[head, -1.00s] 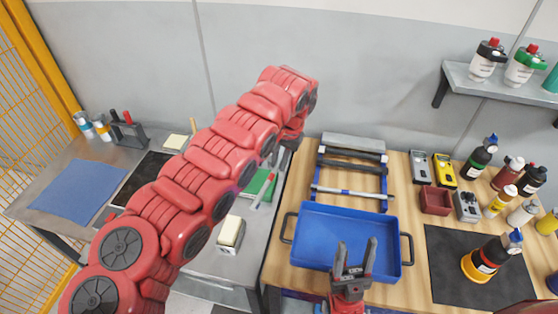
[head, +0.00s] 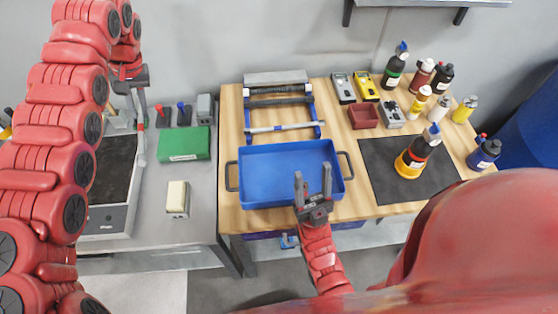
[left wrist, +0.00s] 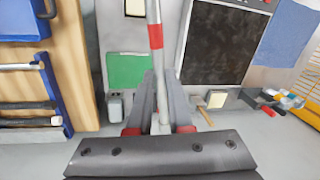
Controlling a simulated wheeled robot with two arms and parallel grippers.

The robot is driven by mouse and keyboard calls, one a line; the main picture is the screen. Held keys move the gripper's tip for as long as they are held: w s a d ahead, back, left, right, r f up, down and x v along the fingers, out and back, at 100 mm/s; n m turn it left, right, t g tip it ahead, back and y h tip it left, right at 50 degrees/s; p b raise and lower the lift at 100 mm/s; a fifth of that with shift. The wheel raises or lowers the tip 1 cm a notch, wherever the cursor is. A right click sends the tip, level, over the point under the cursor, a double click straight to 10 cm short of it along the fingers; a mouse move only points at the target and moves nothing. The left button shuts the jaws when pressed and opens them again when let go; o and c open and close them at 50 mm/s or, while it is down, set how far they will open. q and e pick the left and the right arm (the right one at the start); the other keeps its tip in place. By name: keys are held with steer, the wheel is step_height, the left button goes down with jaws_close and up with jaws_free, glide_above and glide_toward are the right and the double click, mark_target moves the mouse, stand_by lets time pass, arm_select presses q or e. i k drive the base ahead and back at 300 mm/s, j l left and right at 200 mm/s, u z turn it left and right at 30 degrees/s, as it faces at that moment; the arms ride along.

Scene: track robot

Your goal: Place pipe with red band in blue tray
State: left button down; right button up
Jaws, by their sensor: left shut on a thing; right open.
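The pipe with the red band (left wrist: 156,37) is pale grey and stands out from between the jaws of my left gripper (left wrist: 160,110) in the left wrist view. In the head view the pipe (head: 141,150) hangs near upright from my left gripper (head: 128,82), over the grey bench at left. The blue tray (head: 258,198) lies on the wooden table, right of the pipe and apart from it; its visible floor is empty. My right gripper (head: 313,192) is open, with its fingers up in front of the tray's front right part.
A rack (head: 248,110) with dark and pale pipes stands behind the tray. A green box (head: 183,144) and a cream-topped block (head: 177,197) sit on the bench between pipe and tray. Several bottles (head: 410,160) stand at right.

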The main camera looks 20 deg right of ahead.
mark_target(287, 162)
steer(key=j+z, duration=0.15)
steer(key=z, duration=0.25)
steer(key=j+z, duration=0.15)
steer(key=z, duration=0.25)
steer(key=j+z, duration=0.2)
steer(key=z, duration=0.15)
steer(key=j+z, duration=0.15)
steer(key=z, duration=0.25)
steer(key=k+j, duration=0.1)
steer(key=j, duration=0.3)
steer(key=k+j, duration=0.1)
steer(key=j, duration=0.3)
